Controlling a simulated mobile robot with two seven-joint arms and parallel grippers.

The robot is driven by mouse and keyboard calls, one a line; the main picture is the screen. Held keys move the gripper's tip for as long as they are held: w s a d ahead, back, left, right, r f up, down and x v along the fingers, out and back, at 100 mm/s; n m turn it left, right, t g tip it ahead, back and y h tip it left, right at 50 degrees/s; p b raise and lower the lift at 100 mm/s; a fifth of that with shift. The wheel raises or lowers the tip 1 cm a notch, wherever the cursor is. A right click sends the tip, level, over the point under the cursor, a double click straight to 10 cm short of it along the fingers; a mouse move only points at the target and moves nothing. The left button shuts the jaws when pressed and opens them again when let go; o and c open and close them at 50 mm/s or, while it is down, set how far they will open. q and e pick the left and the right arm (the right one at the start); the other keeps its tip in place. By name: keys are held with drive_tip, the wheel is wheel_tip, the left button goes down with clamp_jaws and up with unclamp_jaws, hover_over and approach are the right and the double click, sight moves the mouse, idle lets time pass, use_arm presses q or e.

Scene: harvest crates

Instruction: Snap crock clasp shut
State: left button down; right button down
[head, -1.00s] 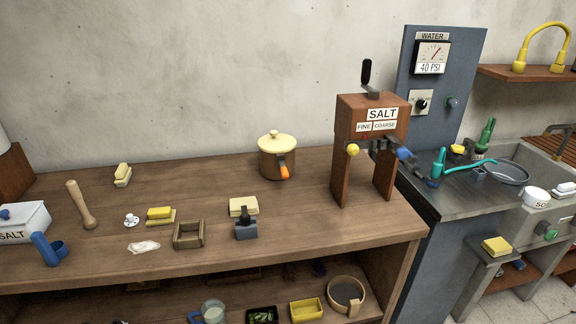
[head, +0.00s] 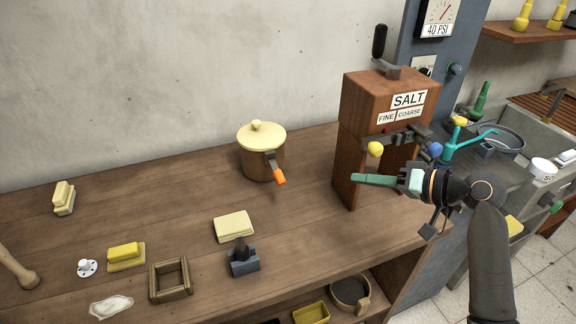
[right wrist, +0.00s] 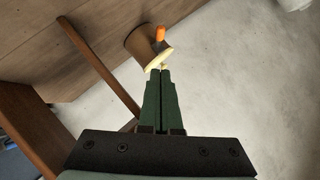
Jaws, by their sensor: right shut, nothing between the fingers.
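The crock (head: 262,160) is a brown pot with a cream lid (head: 261,136) and a round knob, standing on the wooden bench near the wall. Its clasp (head: 275,169) is a dark piece with an orange tip, hanging down the front right side and sticking outward. In the right wrist view the crock (right wrist: 141,43) appears tilted beyond the fingertips, with the orange clasp tip (right wrist: 160,34) beside the lid. My right gripper (head: 354,179) is shut and empty, pointing left toward the crock, in front of the salt dispenser and apart from the crock. My left gripper is out of view.
The wooden salt dispenser (head: 383,98) stands right of the crock, behind my right gripper. Butter blocks (head: 234,224), a small dark press (head: 243,260) and a wooden frame (head: 170,281) lie on the bench's front part. Bench space between crock and dispenser is clear.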

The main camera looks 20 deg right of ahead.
approach(276, 171)
drive_tip(key=d+x, duration=0.1)
drive_tip(key=x, duration=0.4)
use_arm(q)
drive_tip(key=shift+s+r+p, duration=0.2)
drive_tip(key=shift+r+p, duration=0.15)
drive_tip(key=shift+p, duration=0.05)
use_arm(e)
drive_tip(key=shift+w+a+f, duration=0.15)
drive_tip(key=shift+w+f, duration=0.1)
drive_tip(key=shift+f, duration=0.05)
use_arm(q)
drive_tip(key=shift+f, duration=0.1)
use_arm(e)
drive_tip(key=shift+f, duration=0.1)
